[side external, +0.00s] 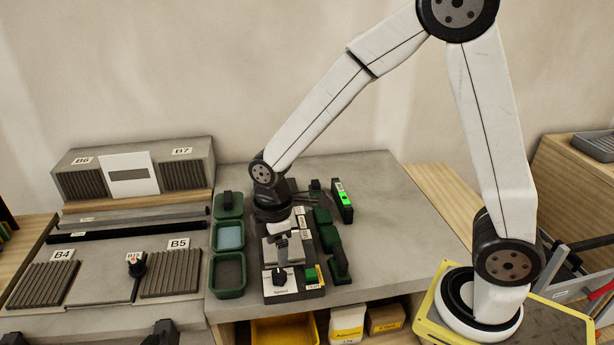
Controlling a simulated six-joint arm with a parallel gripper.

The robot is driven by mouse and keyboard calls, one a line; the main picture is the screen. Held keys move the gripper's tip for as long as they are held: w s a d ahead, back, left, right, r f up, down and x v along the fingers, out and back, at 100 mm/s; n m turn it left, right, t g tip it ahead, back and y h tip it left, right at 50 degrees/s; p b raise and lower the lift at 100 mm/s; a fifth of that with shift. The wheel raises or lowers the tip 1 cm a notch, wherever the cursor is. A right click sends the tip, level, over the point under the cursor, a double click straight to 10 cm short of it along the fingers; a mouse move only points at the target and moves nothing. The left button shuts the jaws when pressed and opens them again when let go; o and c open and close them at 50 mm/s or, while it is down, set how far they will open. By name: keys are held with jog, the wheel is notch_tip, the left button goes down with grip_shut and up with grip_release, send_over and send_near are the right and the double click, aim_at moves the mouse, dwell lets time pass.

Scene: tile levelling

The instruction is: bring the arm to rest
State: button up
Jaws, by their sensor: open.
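My gripper (281,262) points down over the grey work plate (308,291) on the bench's middle part. It is open, but its fingers are small and dark here. Below and beside it are light grey tiles and a white label. A dark piece shows at the gripper's lower end; I cannot tell whether it is a fingertip or a separate object. I see nothing clearly held. My arm reaches in from the right and covers part of the plate.
Green trays (228,274) stand left of the plate. Green blocks (328,238) and a device with a bright green display (342,198) stand right. The bench's right part is clear.

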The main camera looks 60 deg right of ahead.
jog(key=shift+s+d+r+m, duration=0.1)
jog(key=shift+s+d+m, duration=0.2)
jog(key=shift+d+m, duration=0.15)
jog(key=s+d+r+m+t, duration=0.1)
jog(key=s+d+m+t, duration=0.1)
jog(key=s+d+m, duration=0.4)
jog(key=shift+s+m+t, duration=0.3)
jog(key=shift+s+m, duration=0.15)
jog(key=shift+m, duration=2.1)
